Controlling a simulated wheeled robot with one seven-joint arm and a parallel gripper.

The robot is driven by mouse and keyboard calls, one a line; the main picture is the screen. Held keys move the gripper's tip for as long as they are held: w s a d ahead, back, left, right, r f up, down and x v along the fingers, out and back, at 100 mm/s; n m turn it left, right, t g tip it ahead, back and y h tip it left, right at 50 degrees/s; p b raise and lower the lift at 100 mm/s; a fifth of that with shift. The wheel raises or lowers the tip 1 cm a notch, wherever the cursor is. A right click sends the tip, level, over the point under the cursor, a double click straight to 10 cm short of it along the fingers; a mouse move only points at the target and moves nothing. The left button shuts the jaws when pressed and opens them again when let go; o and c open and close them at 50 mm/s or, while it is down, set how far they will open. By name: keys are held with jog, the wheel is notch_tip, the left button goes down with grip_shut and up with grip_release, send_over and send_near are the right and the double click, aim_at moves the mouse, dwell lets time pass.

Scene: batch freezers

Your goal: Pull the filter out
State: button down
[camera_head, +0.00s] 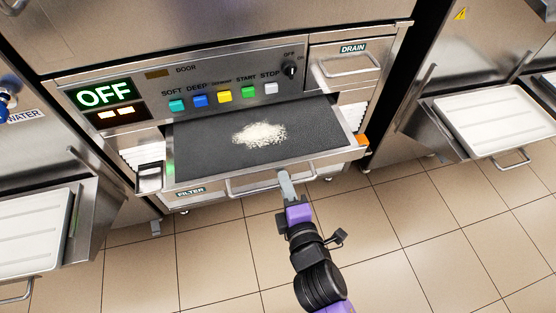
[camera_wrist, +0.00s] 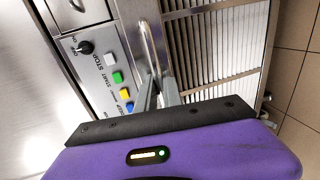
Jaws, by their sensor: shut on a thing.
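The filter (camera_head: 205,150) is a wide metal-framed drawer with a dark mesh top, and it extends out of the freezer's front below the control panel. A pile of white powder (camera_head: 259,134) lies on the mesh. Its front carries a FILTER label (camera_head: 191,191) at the left and a bar handle (camera_head: 245,189) in the middle. My gripper (camera_head: 285,178) is shut on the handle, right of its middle. In the wrist view the handle (camera_wrist: 149,45) runs up from between my grey fingertips (camera_wrist: 158,88). The fingers hide part of the handle.
A DRAIN drawer (camera_head: 348,67) sits shut above right of the filter. The control panel (camera_head: 225,90) shows an OFF display and several coloured buttons. White trays stand at the left (camera_head: 38,230) and right (camera_head: 508,115). The tiled floor (camera_head: 420,230) in front is clear.

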jog(key=v, duration=0.3)
jog(key=shift+s+d+f, duration=0.15)
jog(key=shift+s+f, duration=0.1)
jog(key=shift+s, duration=0.1)
jog(key=c, duration=1.8)
grip_release()
jog(key=shift+s, duration=0.15)
jog(key=shift+o, duration=0.2)
jog(key=shift+s, duration=0.1)
jog(key=v, duration=0.7)
jog(key=shift+s, duration=0.4)
